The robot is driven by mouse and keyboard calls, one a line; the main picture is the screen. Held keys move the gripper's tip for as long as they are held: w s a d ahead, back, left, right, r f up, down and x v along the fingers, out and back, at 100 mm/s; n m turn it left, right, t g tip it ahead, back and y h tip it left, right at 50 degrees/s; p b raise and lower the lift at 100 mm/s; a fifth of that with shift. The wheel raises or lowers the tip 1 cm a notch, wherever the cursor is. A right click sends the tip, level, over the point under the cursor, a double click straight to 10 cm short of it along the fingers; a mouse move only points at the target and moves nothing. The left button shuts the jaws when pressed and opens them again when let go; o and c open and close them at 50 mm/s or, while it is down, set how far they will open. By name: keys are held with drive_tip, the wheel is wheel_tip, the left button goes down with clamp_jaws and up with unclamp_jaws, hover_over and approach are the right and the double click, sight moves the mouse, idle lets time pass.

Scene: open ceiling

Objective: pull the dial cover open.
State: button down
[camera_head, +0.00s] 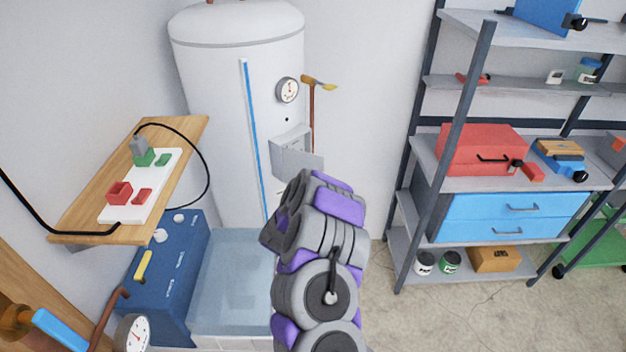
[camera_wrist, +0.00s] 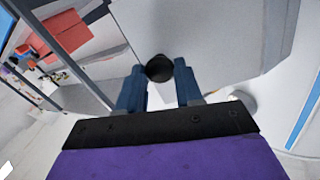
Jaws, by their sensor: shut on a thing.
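The white water heater tank (camera_head: 225,110) carries a grey box with the dial cover (camera_head: 298,163), a flat grey panel, on its front. The panel stands out at an angle from the box, so it looks partly open. In the wrist view the cover (camera_wrist: 215,40) fills the upper middle. Its round black knob (camera_wrist: 159,68) sits between the two blue fingers of my gripper (camera_wrist: 160,82), which is shut on it. In the head view my arm's wrist is just below the cover and hides the fingers and knob. What lies behind the cover is hidden.
A wooden shelf with a power strip (camera_head: 145,188) is at left. Metal shelving (camera_head: 455,120) is at right.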

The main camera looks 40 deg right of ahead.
drive_tip(key=shift+a+g, duration=0.3)
drive_tip(key=shift+m, duration=0.3)
drive_tip(key=c, duration=0.7)
unclamp_jaws()
drive_tip(key=shift+c, duration=0.2)
drive_tip(key=shift+r, duration=0.1)
